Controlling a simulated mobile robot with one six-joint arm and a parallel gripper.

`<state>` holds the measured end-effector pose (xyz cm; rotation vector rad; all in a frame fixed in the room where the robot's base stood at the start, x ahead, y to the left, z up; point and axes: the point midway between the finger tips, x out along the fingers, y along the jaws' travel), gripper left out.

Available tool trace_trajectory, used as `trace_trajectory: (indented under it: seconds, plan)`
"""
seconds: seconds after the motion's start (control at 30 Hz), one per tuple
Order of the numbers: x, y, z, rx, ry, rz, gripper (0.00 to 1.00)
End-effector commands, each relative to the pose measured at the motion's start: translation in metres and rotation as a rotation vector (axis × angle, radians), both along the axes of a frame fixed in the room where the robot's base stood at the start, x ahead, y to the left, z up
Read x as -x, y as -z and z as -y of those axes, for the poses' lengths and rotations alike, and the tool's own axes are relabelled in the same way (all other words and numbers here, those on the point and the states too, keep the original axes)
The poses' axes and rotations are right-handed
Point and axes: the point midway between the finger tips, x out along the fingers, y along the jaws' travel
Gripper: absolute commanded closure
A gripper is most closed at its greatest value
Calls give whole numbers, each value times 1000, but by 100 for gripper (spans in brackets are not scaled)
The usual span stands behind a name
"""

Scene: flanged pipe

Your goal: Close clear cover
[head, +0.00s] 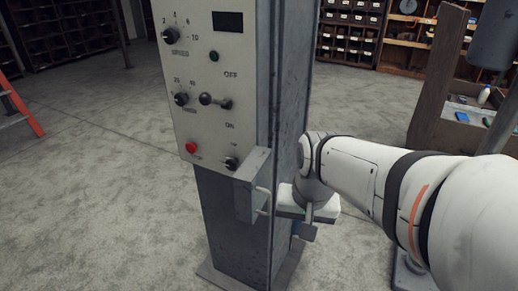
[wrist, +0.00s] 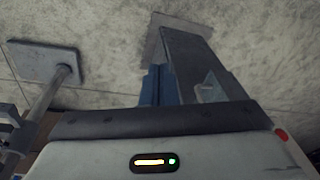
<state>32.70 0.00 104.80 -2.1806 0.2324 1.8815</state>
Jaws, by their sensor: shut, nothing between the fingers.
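A grey control panel (head: 213,85) with knobs, a lever and a red button (head: 191,148) is mounted on a metal column. A box-like grey piece (head: 252,183) with a thin pale handle juts out at its lower right edge. I cannot tell whether this piece is the clear cover. In the wrist view a pale, partly see-through piece (wrist: 211,89) shows against the column. My gripper (head: 298,236) is just right of the box-like piece, partly hidden by its own wrist. Its blue fingers (wrist: 156,84) are together and hold nothing. I cannot tell whether they touch the piece.
The metal column (head: 235,225) stands on a base plate on the concrete floor. A wooden bench (head: 465,125) with small items is at the right. Shelves line the back. An orange ladder (head: 18,105) stands at the far left. Floor left of the column is clear.

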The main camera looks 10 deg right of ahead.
Motion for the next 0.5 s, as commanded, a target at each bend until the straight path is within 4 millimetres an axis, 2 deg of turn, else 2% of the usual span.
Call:
trace_trajectory:
  seconds: [0.03,0.2,0.4,0.5]
  plan:
    - [-14,-19,5,-41,122,-40,100]
    - [-61,-48,26,-195,583,-184,100]
    - [-103,-63,54,-323,1004,-333,100]
    - [-115,-65,62,-359,1121,-378,100]
